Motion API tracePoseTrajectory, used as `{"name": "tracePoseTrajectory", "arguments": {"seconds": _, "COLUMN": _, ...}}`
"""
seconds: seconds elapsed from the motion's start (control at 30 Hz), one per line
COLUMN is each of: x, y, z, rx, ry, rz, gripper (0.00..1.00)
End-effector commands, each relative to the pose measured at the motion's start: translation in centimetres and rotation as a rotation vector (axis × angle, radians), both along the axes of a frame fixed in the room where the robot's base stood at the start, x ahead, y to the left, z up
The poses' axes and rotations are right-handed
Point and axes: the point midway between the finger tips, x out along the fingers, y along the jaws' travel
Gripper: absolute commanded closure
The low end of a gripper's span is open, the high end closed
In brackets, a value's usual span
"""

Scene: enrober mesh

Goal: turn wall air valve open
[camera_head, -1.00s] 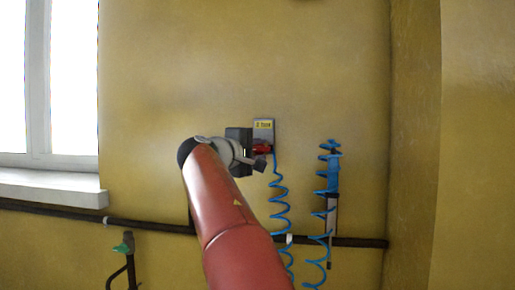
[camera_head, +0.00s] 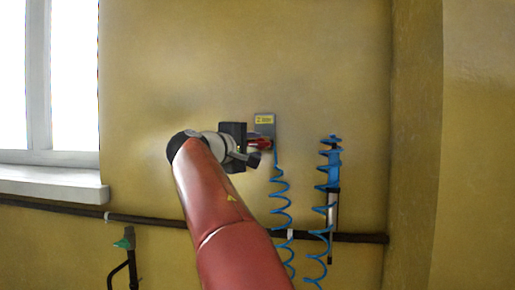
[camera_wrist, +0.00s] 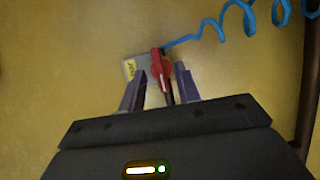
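The wall air valve has a grey plate (camera_head: 264,131) with a yellow label, mounted on the yellow wall. Its red handle (camera_wrist: 161,66) shows in the wrist view, with the plate (camera_wrist: 131,69) behind it to the left. In the head view the red handle (camera_head: 261,142) is partly hidden by my gripper. My gripper (camera_wrist: 160,74) is open, with one finger on each side of the handle and a visible gap to each finger. In the head view my gripper (camera_head: 256,151) is just in front of the plate's lower part.
A blue coiled hose (camera_head: 279,196) hangs below the valve. A second blue coil (camera_head: 321,230) hangs to its right beside a blue-and-grey tool (camera_head: 333,180). A dark pipe (camera_head: 350,238) runs low along the wall. A green-topped fitting (camera_head: 126,240) stands at lower left.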

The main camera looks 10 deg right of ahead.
Motion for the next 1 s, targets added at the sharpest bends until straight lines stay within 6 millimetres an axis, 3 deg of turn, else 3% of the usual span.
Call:
{"name": "tracePoseTrajectory", "arguments": {"seconds": 0.3, "x": -3.5, "y": 3.3, "z": -0.1, "rx": 0.001, "ry": 0.001, "rz": 0.002, "gripper": 0.67}}
{"name": "tracePoseTrajectory", "arguments": {"seconds": 0.7, "x": -4.0, "y": 3.5, "z": -0.1, "rx": 0.002, "ry": 0.002, "rz": -0.001, "gripper": 0.67}}
{"name": "tracePoseTrajectory", "arguments": {"seconds": 0.77, "x": -4.0, "y": 3.0, "z": -0.3, "rx": 0.014, "ry": 0.010, "rz": -0.001, "gripper": 0.67}}
{"name": "tracePoseTrajectory", "arguments": {"seconds": 0.87, "x": -4.1, "y": 0.5, "z": -1.5, "rx": 0.086, "ry": 0.049, "rz": 0.001, "gripper": 0.67}}
{"name": "tracePoseTrajectory", "arguments": {"seconds": 1.0, "x": -6.1, "y": -5.1, "z": -5.8, "rx": 0.305, "ry": 0.151, "rz": 0.010, "gripper": 0.67}}
